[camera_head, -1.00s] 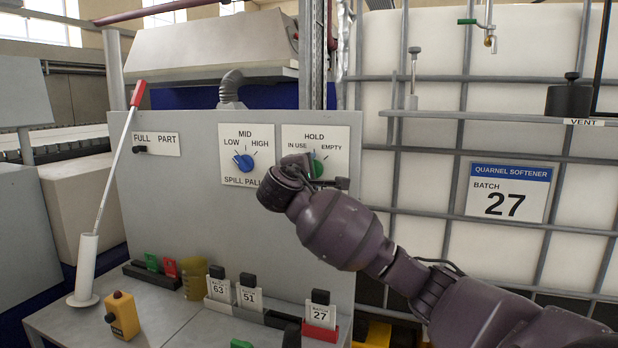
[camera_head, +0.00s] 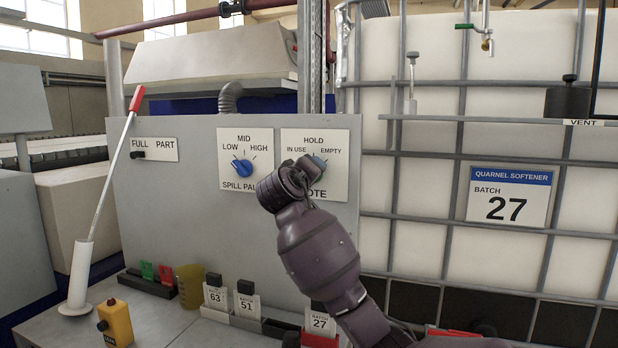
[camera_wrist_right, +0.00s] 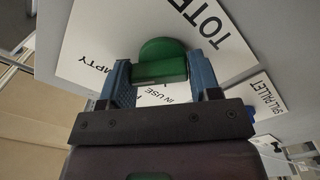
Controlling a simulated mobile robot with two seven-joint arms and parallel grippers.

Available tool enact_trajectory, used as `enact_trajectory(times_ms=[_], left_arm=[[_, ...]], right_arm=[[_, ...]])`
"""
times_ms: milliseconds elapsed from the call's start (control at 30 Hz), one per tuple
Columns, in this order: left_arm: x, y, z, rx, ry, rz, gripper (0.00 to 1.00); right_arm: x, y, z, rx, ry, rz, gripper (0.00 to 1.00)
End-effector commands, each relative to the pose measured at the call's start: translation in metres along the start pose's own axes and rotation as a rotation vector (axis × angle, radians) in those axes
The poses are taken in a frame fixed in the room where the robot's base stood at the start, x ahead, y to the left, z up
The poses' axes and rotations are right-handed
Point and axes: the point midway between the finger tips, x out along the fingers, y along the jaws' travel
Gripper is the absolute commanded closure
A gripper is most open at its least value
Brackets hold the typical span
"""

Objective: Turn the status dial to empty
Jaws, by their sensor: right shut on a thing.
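The status dial is a green knob (camera_wrist_right: 162,50) on the white TOTE plate (camera_head: 339,184), marked HOLD, IN USE and EMPTY. My right gripper (camera_wrist_right: 162,75) is at the dial, with its blue fingers on either side of the knob's raised bar and shut on it. In the head view my right wrist hides most of the dial, so its pointing direction cannot be told. EMPTY is at the left and IN USE lies below the knob in the wrist view. My left gripper is not in view.
A blue spill pallet dial (camera_head: 242,168) sits just left on the same grey panel (camera_head: 190,205). Below stand several batch cards, a yellow cup (camera_head: 190,286) and a yellow button box (camera_head: 116,322). A caged white tank (camera_head: 415,190) stands at right.

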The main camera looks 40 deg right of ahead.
Motion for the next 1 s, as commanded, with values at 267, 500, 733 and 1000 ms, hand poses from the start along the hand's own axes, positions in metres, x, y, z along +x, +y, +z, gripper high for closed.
enact_trajectory(times_ms=[267, 500, 733, 1000], left_arm=[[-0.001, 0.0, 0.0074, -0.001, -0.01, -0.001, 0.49], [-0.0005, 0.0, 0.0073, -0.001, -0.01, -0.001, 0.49], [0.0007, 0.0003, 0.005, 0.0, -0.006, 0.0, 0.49], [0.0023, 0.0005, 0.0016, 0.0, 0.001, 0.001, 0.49]], right_arm=[[-0.0002, 0.0017, -0.0004, 0.1, 0.002, 0.003, 0.67], [-0.0002, 0.0021, -0.0004, 0.123, 0.002, 0.003, 0.66], [-0.0002, 0.0022, -0.0004, 0.123, 0.002, 0.003, 0.67], [-0.0002, 0.0014, -0.0001, 0.121, 0.001, 0.002, 0.19]])
